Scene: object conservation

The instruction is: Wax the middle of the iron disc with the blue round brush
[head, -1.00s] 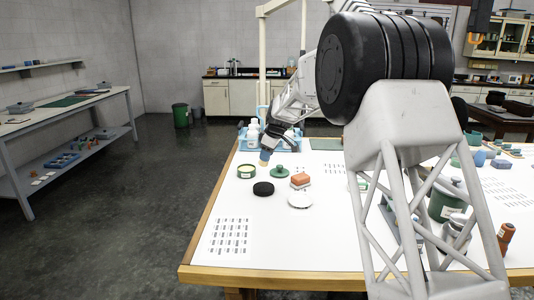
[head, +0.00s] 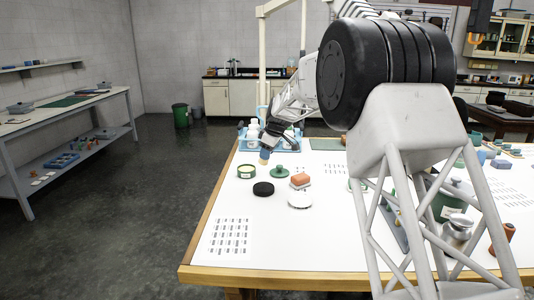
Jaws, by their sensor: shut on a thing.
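My gripper (head: 268,146) is shut on the blue round brush (head: 265,154), at the far left part of the table. A dark, flat disc (head: 263,189), which looks like the iron disc, lies on the white table nearer to me, apart from the brush. The jaws are small and partly hidden by the wrist.
A green lid with a knob (head: 280,171) lies beside the tin. White bottles sit in a blue tray (head: 243,143) behind.

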